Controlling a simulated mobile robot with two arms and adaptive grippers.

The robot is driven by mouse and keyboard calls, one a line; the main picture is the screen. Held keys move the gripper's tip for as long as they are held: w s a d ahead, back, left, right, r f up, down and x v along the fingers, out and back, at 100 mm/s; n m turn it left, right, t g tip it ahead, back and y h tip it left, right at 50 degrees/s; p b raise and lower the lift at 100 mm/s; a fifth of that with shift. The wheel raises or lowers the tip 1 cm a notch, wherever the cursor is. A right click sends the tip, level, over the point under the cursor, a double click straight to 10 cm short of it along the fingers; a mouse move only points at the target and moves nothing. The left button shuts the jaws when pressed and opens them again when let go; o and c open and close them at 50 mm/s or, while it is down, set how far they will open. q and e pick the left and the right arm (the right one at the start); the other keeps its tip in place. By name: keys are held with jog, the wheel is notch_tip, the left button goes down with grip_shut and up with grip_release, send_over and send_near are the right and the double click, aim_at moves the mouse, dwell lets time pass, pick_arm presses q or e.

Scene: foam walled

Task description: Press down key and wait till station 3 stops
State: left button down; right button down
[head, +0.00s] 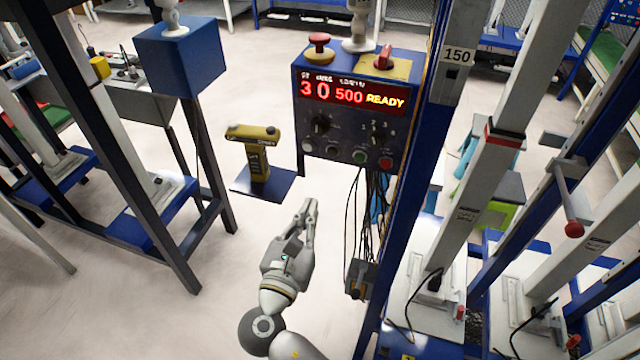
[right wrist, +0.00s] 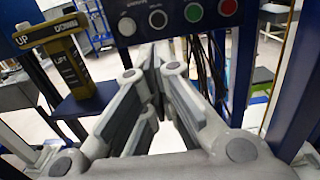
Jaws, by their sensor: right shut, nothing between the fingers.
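The yellow lift post (head: 257,160) stands on a blue plate, up and left of my right gripper in the head view. In the right wrist view the lift post (right wrist: 66,68) is at the left, with UP and DOWN marked on its top keys. The DOWN key (right wrist: 70,26) is on its right side. The blue control panel (head: 345,125) has a red display (head: 352,95) reading 3, 0, 500 and READY. My right gripper (head: 309,206) is shut and empty, apart from the post and below the panel. My left gripper is out of view.
The panel carries knobs and white, green and red buttons (head: 386,162). Black cables (head: 360,215) hang below it. A tall blue and white frame marked 150 (head: 457,56) stands to the right. A blue box on legs (head: 181,55) is at the left. Pale floor lies between.

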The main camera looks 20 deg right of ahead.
aim_at(332, 152)
jog(key=p+x, duration=0.2)
jog(key=x, duration=1.1)
jog(key=shift+w, duration=0.25)
jog(key=shift+d, duration=0.1)
